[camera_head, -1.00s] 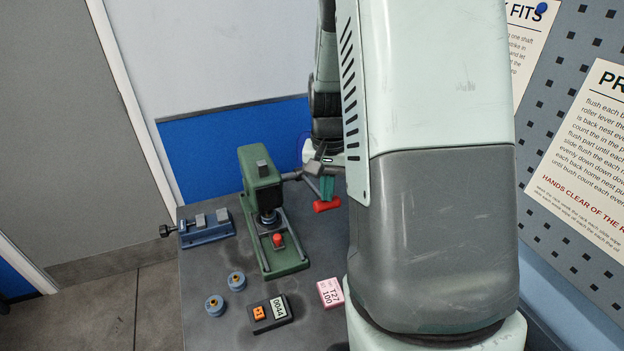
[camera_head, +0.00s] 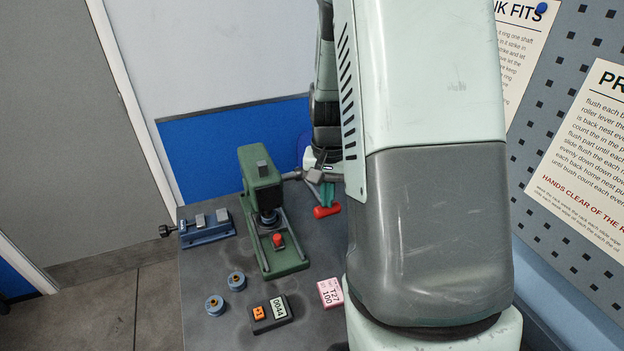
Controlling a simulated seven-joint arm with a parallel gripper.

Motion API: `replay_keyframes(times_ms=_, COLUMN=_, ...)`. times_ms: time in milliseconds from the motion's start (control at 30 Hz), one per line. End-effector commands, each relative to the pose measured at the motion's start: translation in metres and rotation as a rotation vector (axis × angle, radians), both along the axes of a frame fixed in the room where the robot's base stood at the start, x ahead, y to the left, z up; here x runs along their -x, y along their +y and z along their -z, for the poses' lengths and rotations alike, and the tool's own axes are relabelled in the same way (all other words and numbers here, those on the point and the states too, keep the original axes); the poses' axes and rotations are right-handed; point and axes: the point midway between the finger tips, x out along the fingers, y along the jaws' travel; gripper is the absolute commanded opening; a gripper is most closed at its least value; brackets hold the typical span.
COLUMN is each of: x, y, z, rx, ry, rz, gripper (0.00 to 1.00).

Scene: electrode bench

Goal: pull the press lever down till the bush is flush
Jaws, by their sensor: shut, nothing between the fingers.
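The green press (camera_head: 262,180) stands on the bench, left of my arm. Its lever (camera_head: 314,188) slants down to the right from the pivot and ends in a red grip (camera_head: 326,211). My gripper (camera_head: 327,195) shows as teal fingers just above the red grip, against the lower part of the lever. The fingers are shut with nothing between them; I cannot tell whether they touch the lever. Under the press head is a dark ram with a bluish part (camera_head: 268,218). The bush and its seat are too small to tell apart, so flushness cannot be seen.
A red button-like piece (camera_head: 278,240) sits on the press base. A blue vise (camera_head: 207,229) stands at left. Two blue round parts (camera_head: 236,281), a dark counter box (camera_head: 270,313) and a pink card (camera_head: 330,292) lie in front. My arm hides the bench's right side.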

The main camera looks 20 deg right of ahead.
Motion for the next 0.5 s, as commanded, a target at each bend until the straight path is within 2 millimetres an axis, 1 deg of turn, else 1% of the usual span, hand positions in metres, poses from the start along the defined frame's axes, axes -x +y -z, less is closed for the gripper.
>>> replay_keyframes(times_ms=500, x=0.002, y=0.0, z=0.021, rx=-0.001, ry=0.001, rz=0.0, gripper=0.0)
